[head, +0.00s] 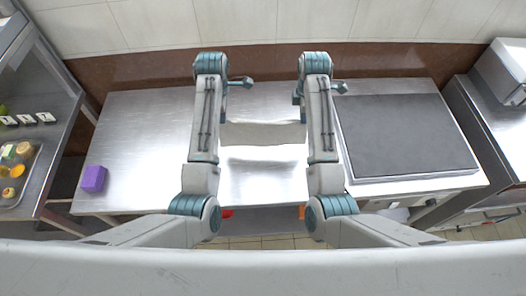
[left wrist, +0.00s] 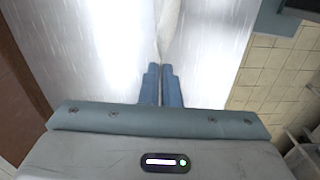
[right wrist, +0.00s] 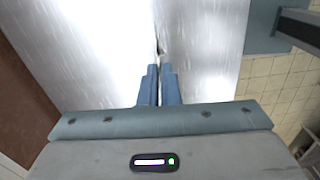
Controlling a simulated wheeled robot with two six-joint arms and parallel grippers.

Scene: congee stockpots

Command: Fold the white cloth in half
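The white cloth (head: 262,133) spans the gap between my two arms over the middle of the steel table, its outer ends hidden behind the arms. It appears raised and stretched between the grippers. In the left wrist view the cloth (left wrist: 168,28) runs as a narrow white strip to the fingertips of my left gripper (left wrist: 161,68), which is shut on it. My right gripper (right wrist: 159,68) has its fingers together at the cloth's other end; the cloth is hard to make out against the glare there.
The steel table (head: 135,130) is bare to the left except for a purple block (head: 93,178) near its front left corner. A dark flat griddle (head: 405,135) lies to the right. A shelf with a food tray (head: 14,172) stands at far left.

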